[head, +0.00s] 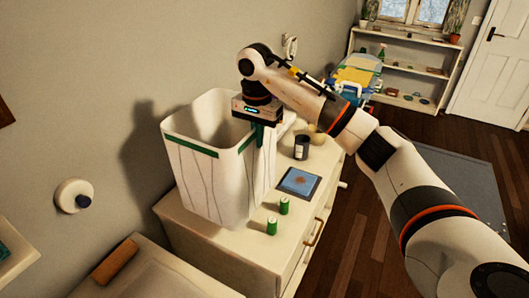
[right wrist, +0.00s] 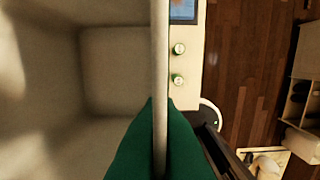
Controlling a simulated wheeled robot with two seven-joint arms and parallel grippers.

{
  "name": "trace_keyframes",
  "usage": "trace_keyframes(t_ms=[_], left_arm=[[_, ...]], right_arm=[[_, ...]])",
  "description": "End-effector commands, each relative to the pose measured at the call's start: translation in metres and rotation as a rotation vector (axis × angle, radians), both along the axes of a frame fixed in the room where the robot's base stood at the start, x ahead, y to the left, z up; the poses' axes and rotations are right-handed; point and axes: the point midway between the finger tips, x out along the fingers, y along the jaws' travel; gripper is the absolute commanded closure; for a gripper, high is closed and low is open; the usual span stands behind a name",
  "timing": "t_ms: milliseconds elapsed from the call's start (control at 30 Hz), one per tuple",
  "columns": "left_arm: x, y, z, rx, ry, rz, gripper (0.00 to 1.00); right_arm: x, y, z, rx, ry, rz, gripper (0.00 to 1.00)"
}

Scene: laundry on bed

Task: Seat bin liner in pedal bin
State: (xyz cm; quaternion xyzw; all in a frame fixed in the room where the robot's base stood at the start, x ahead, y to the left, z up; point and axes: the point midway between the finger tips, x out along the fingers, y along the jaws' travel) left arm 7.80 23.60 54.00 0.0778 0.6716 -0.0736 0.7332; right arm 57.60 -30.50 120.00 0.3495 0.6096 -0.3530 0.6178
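The white pedal bin (head: 212,185) stands upright on a cabinet, tall, with an open top. The liner's green band (head: 190,146) runs along the near rim, and pale wrinkled sides hang below it. My right gripper (head: 258,134) points down at the bin's right rim. In the right wrist view the bare rim (right wrist: 160,60) runs up the middle, with the bin's inside to the left. Green shapes (right wrist: 135,145) lie on both sides of the rim at the bottom. My left gripper is not in view.
The cabinet top (head: 252,245) also holds a dark tablet (head: 299,182), two small green cylinders (head: 272,226) and a black cup (head: 302,147). A round white wall fixture (head: 74,196) is at the left. A low shelf (head: 408,70) and wooden floor lie beyond.

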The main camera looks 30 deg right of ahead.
Motion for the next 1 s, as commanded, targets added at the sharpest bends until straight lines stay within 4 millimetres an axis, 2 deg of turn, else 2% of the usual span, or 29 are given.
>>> trace_keyframes(t_ms=[33,200,500,900,1000], left_arm=[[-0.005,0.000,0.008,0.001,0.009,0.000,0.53],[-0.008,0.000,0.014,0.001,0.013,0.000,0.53],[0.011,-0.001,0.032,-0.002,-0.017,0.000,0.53],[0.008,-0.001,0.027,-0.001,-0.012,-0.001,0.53],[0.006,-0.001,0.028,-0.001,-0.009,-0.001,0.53]], right_arm=[[0.000,0.000,-0.007,0.001,0.004,0.001,1.00],[0.000,0.000,-0.028,0.001,0.001,0.001,1.00],[0.000,0.000,-0.067,0.000,0.001,-0.001,1.00],[0.001,0.000,-0.076,0.000,-0.002,0.001,1.00],[0.001,0.000,-0.075,0.001,-0.002,0.000,0.85]])
